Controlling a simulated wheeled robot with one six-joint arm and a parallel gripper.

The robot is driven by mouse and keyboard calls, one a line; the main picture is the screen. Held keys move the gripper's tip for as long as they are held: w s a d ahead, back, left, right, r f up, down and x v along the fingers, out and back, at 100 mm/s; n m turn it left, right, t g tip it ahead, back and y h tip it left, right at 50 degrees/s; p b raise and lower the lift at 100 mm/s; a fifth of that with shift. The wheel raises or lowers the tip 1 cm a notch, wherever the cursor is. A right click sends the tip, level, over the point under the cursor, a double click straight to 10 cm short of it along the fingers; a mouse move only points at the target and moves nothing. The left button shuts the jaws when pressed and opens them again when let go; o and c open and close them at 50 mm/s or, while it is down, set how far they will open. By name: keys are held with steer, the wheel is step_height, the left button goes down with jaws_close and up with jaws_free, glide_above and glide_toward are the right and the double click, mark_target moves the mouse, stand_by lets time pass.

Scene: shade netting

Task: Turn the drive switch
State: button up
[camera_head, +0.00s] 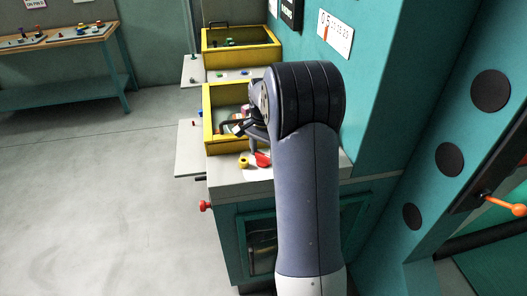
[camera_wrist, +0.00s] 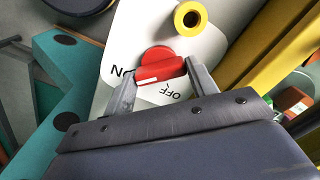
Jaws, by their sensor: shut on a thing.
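The drive switch (camera_wrist: 158,66) is a red rotary knob with a bar handle on a white plate (camera_wrist: 125,38). The plate carries the lettering "OFF" and another label partly covered by a finger. My gripper (camera_wrist: 160,78) has its two grey fingers on either side of the red bar and is shut on it. In the head view the red switch (camera_head: 262,159) shows on the cabinet top, left of my arm. My gripper (camera_head: 243,127) is mostly hidden there behind my arm's dark joint.
A yellow ring-shaped button (camera_wrist: 188,18) sits beside the switch and also shows in the head view (camera_head: 243,162). Yellow-framed bins (camera_head: 208,118) stand just behind. A teal wall (camera_head: 385,75) rises on the right. Open floor lies left.

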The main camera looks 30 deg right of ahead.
mark_target(264, 155)
stand_by(0.4)
steer(key=o, duration=1)
step_height(264, 155, up, 11)
steer(key=shift+f+b, duration=0.1)
steer(key=shift+b, duration=0.4)
step_height(264, 155, down, 11)
steer(key=shift+r+p, duration=0.1)
steer(key=shift+p, duration=0.45)
